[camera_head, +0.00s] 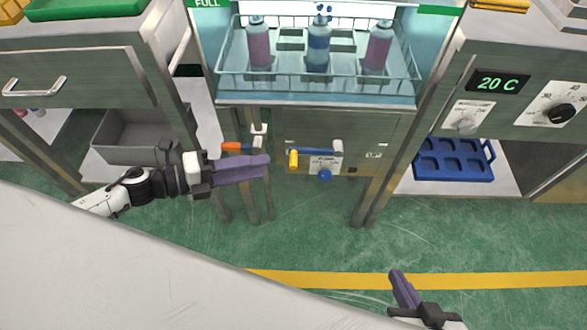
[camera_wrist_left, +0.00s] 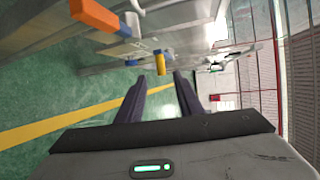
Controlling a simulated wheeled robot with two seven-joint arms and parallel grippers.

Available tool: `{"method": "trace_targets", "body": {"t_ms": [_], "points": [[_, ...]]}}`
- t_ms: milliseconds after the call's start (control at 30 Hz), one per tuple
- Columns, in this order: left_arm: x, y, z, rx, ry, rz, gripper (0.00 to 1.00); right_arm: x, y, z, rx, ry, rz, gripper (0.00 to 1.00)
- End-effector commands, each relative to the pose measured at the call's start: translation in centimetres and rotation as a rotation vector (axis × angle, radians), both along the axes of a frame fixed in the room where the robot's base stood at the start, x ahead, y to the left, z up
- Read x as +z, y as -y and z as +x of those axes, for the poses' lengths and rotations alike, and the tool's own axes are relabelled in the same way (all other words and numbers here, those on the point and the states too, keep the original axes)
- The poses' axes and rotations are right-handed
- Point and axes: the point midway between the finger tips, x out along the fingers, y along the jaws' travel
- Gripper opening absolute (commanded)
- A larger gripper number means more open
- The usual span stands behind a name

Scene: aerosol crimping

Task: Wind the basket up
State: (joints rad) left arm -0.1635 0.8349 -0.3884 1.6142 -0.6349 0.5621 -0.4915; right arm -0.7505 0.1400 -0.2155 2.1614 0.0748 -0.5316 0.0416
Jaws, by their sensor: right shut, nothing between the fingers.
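The wire basket (camera_head: 291,85) sits in the light-blue tank at the top middle of the head view. It holds three upright cans: a pink one (camera_head: 259,47) at left, a blue one (camera_head: 319,48) in the middle and a pink one (camera_head: 378,47) at right. Below, on the front panel, is a crank with a blue arm (camera_head: 318,151) and a yellow handle (camera_head: 293,159). My left gripper (camera_head: 268,165) is open just left of the handle. In the left wrist view, the yellow handle (camera_wrist_left: 160,65) lies ahead between the fingertips, apparently not gripped. My right gripper (camera_head: 396,273) is shut and empty at the lower right.
An orange-handled lever (camera_head: 234,146) is close above my left fingers. A blue knob (camera_head: 325,175) is below the crank. A grey bin (camera_head: 140,140) stands at left and a blue tray (camera_head: 454,160) on the right shelf. The green floor ahead is clear.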

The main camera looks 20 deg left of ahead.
Motion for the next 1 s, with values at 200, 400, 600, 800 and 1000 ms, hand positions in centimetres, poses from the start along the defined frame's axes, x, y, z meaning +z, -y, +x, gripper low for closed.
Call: {"method": "trace_targets", "body": {"t_ms": [200, 400, 600, 800, 1000], "points": [[-0.6, 2.5, 2.0, -0.003, 0.005, -0.002, 0.33, -0.3, -0.1, 0.0, -0.002, 0.002, 0.006, 0.0], [-1.5, 5.3, 4.3, -0.002, 0.003, -0.003, 0.33, -0.6, -0.1, 0.0, -0.005, 0.004, 0.01, 0.0], [-2.1, 7.0, 5.8, 0.0, 0.001, -0.003, 0.33, -0.5, -0.2, 0.1, -0.006, 0.007, 0.015, 0.0], [-2.3, 7.6, 6.1, 0.0, -0.001, -0.002, 0.33, -0.3, -0.2, 0.0, -0.006, 0.008, 0.018, 0.0], [-2.3, 7.5, 6.1, 0.0, -0.001, -0.002, 0.3, -0.4, -0.2, -0.1, -0.006, 0.004, 0.018, 0.0]]}}
